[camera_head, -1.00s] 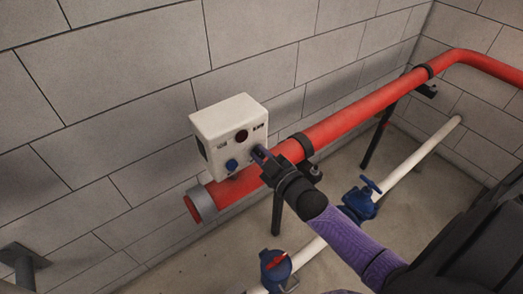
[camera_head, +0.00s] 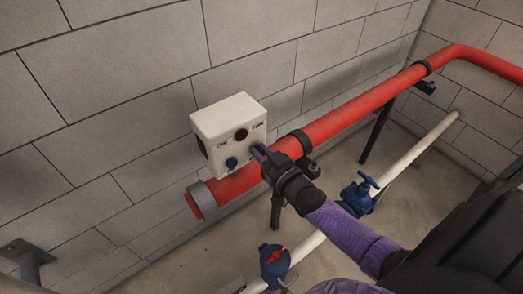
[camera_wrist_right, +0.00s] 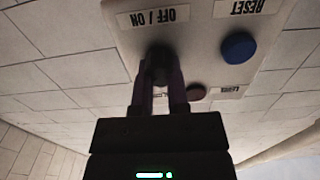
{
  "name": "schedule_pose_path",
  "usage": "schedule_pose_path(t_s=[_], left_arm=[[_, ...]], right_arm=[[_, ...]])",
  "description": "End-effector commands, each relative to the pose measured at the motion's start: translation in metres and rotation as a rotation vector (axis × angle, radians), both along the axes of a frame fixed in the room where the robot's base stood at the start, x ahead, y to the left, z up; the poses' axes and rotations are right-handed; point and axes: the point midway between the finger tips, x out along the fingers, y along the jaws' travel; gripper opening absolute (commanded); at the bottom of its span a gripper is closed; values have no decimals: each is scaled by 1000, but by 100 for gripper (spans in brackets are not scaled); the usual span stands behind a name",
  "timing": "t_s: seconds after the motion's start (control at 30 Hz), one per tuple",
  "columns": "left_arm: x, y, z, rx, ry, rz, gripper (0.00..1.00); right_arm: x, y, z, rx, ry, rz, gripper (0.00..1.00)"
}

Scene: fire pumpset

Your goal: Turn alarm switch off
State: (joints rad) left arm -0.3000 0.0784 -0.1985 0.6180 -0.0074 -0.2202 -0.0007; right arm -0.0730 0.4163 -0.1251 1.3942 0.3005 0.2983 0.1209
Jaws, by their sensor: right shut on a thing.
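The white alarm box (camera_head: 227,118) is mounted above the red pipe, by the wall. Its front has a blue button (camera_head: 231,163), a dark red round part (camera_head: 241,135) and a switch at the right. In the right wrist view the dark switch knob (camera_wrist_right: 158,62) is beside the upside-down "OFF / ON" label (camera_wrist_right: 153,16). The blue button (camera_wrist_right: 239,47) is by the "RESET" label. My right gripper (camera_head: 258,152) is shut on the knob, its purple fingers on both sides of it. The fingers hide part of the knob, so its setting cannot be told. My left gripper is not in view.
The red pipe (camera_head: 350,113) runs past the box to the back right, close under my right gripper. A white pipe (camera_head: 415,150) with blue valves (camera_head: 358,196) (camera_head: 273,262) lies lower. A grey bracket (camera_head: 27,258) is at the lower left.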

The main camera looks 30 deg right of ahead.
Motion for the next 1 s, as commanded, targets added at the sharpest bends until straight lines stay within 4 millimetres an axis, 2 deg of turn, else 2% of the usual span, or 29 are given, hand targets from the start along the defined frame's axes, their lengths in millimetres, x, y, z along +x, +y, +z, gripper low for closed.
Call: schedule_pose_path(t_s=[0.43, 0.47, 0.6, 0.87, 1.0], left_arm=[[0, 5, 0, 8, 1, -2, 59], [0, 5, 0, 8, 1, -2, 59], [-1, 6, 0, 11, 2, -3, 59], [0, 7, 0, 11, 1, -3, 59], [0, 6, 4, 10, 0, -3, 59]], right_arm=[[1, -1, 3, 9, -7, 0, 0], [1, -1, 3, 9, -6, 0, 23], [1, 0, 2, 8, -4, 0, 53], [0, 0, 1, 8, -1, 0, 53], [-13, -1, 1, 8, 3, 0, 53]])
